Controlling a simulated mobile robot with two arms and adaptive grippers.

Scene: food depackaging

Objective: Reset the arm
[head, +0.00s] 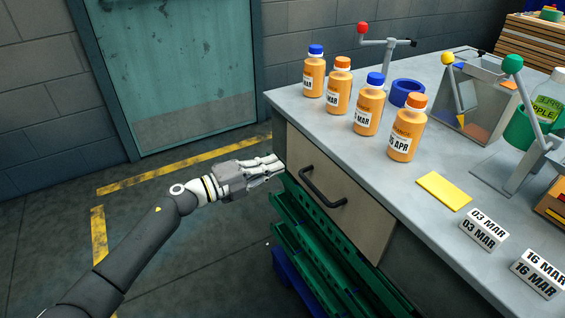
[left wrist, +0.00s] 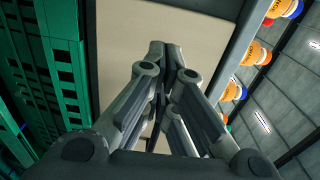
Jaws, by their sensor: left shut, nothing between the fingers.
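My left arm comes in from the left in the head view, and its gripper (head: 272,166) is beside the drawer front, below the level of the worktop. The left gripper is shut and empty. In the left wrist view the fingers (left wrist: 160,55) are together in front of the beige drawer front (left wrist: 115,40). I cannot tell whether the fingertips touch the cabinet. My right gripper is not in view.
Several orange juice bottles (head: 368,108) stand on the grey worktop (head: 440,225) near its left edge. A yellow card (head: 444,191) and date blocks (head: 484,230) lie to the right. Green crates (head: 310,250) are stacked below the drawer handle (head: 322,190). The floor at left is clear.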

